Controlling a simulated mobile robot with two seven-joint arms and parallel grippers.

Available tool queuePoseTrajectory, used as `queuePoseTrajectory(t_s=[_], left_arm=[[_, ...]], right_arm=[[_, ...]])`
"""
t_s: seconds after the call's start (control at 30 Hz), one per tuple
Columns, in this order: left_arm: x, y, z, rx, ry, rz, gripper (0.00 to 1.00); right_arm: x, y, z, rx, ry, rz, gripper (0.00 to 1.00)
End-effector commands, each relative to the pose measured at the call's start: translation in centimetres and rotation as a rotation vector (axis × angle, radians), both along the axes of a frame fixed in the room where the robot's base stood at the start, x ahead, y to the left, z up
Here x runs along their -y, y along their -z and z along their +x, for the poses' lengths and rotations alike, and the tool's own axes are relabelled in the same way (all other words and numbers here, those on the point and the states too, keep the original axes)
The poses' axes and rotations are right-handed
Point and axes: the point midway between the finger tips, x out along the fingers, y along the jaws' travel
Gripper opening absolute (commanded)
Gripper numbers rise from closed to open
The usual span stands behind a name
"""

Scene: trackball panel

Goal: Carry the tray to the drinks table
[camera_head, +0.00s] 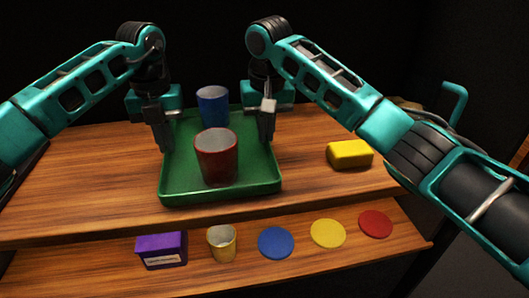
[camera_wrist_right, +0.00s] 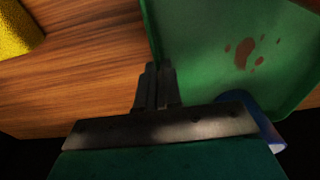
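The green tray (camera_head: 221,192) is at the middle of the upper wooden top, and a blue cup (camera_head: 213,106) and a red cup (camera_head: 216,158) stand upright in it. My left gripper (camera_head: 162,138) is at the tray's left rim, its fingers close together on it. My right gripper (camera_head: 267,125) is at the right rim. In the right wrist view its fingers (camera_wrist_right: 157,85) are nearly together at the edge of the tray (camera_wrist_right: 200,40). Brownish spots (camera_wrist_right: 243,52) show on the tray floor there. Whether the tray touches the wood is hard to tell.
A yellow block (camera_head: 349,154) lies right of the tray on the wooden top (camera_head: 90,180). The lower shelf (camera_head: 90,273) holds a purple box (camera_head: 161,250), a yellow cup (camera_head: 221,244) and blue (camera_head: 276,242), yellow (camera_head: 328,233) and red (camera_head: 376,223) discs. The background is dark.

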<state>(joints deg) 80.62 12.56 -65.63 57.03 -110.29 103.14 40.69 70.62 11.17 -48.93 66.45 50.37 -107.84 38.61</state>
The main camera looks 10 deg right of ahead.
Motion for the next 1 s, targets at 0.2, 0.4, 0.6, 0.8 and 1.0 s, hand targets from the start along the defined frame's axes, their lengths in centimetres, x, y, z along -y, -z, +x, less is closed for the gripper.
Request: queuePoseTrajectory(t_s=[0.2, 0.4, 0.6, 0.8, 1.0], left_arm=[[-0.2, 0.6, 0.0, -0.001, -0.004, 0.004, 0.14], [-0.1, 0.6, 0.0, 0.000, -0.002, 0.002, 0.30], [0.0, 0.5, 0.0, 0.000, -0.001, 0.001, 0.30], [0.0, -1.5, 0.1, 0.004, -0.001, 0.000, 0.30], [0.0, -5.8, 0.1, 0.005, -0.002, 0.000, 0.30]], right_arm=[[0.2, 0.6, 0.0, -0.001, 0.004, -0.004, 0.14], [0.1, 0.6, 0.0, -0.001, 0.002, -0.002, 0.30], [0.0, 0.6, 0.0, 0.000, 0.001, -0.001, 0.30], [0.0, 0.6, 0.0, 0.000, 0.000, 0.000, 0.30], [0.0, 0.6, 0.0, 0.000, 0.000, 0.000, 0.30]])
